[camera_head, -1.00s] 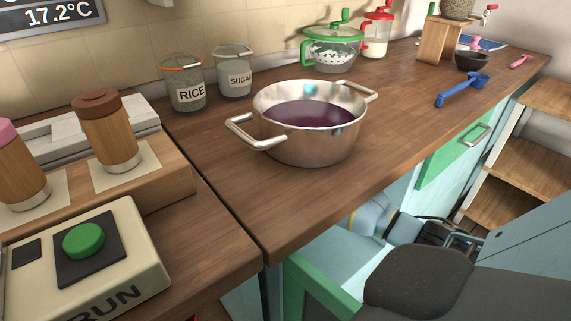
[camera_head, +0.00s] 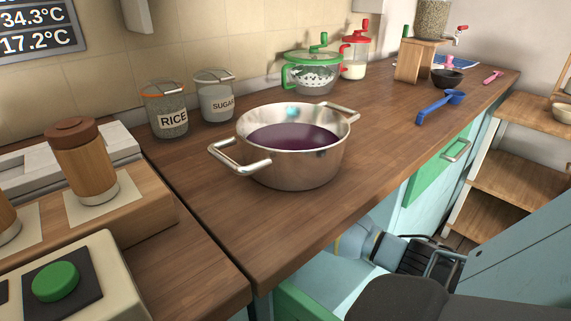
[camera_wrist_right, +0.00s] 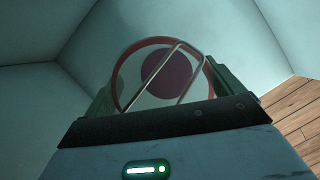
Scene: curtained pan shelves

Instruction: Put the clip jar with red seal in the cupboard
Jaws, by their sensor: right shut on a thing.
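The clip jar with red seal (camera_wrist_right: 138,94) shows in the right wrist view, with a red ring, a wire clip and a dark red round patch in its middle. My right gripper (camera_wrist_right: 162,82) is shut on it, one green finger on each side. Pale teal walls surround the jar, like a cupboard interior (camera_wrist_right: 35,50). In the head view, part of my right arm shows below the worktop, beside the cupboard front; the jar cannot be made out there. My left gripper is not in view.
On the wooden worktop (camera_head: 215,220) stand a steel pot (camera_head: 300,165) of purple liquid, a rice jar (camera_head: 167,118) with an orange seal and a sugar jar (camera_head: 216,100). A pale blue panel (camera_head: 520,265) stands at the lower right. Open wooden shelves (camera_head: 500,190) are behind it.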

